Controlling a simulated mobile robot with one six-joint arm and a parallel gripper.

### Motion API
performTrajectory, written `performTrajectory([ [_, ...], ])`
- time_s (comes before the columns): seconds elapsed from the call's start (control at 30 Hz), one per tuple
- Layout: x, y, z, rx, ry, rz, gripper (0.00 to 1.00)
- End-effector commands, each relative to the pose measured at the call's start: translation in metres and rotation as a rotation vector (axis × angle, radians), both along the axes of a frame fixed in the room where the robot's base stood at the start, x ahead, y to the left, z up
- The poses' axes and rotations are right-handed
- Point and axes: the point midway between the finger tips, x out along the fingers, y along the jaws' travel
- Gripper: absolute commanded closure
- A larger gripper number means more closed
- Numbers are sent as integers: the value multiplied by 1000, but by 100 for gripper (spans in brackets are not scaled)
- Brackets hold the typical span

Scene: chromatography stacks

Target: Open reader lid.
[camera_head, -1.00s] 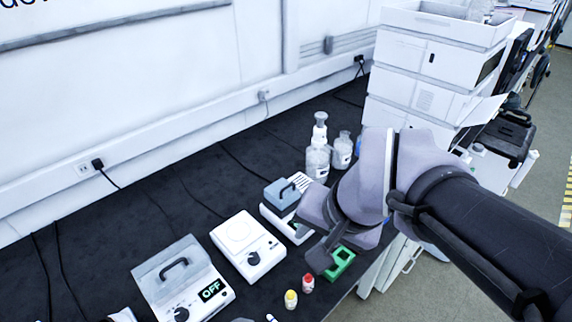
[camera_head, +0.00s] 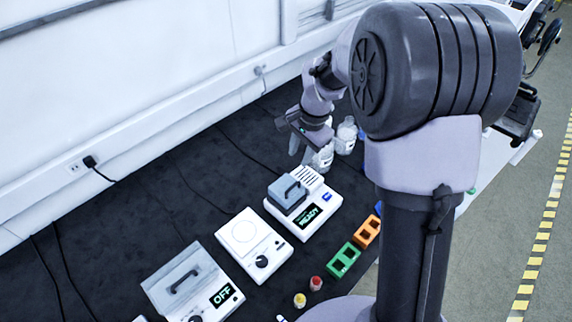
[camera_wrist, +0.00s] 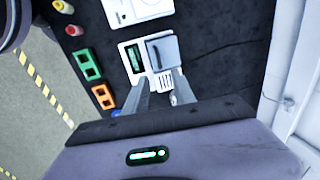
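A white device (camera_head: 315,215) with a lit READY display has a grey lid (camera_head: 287,193) with a dark handle; the lid looks closed. In the wrist view the device (camera_wrist: 133,62) and lid (camera_wrist: 162,50) lie just beyond my fingertips. My gripper (camera_head: 301,150) is above and behind the device, apart from the lid. In the wrist view my gripper (camera_wrist: 161,76) shows two spread fingers with nothing held between them. A second device (camera_head: 190,283) with an OFF display also has a grey, handled lid. No label tells which is the reader.
A white device with a knob (camera_head: 250,245) stands between the two lidded ones. A green rack (camera_head: 343,260) and an orange rack (camera_head: 367,231) stand to the front right. Bottles (camera_head: 346,136) stand close to my gripper. Red and yellow capped vials (camera_head: 316,283) are near the front edge.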

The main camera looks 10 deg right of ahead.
Motion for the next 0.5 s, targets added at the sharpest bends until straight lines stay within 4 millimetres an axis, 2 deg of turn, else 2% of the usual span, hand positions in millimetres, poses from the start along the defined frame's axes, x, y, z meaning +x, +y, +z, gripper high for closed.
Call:
performTrajectory([
  [0.3, 13, 10, -95, 0, 5, 3, 68],
  [0.5, 21, 16, -142, 0, 3, 1, 68],
])
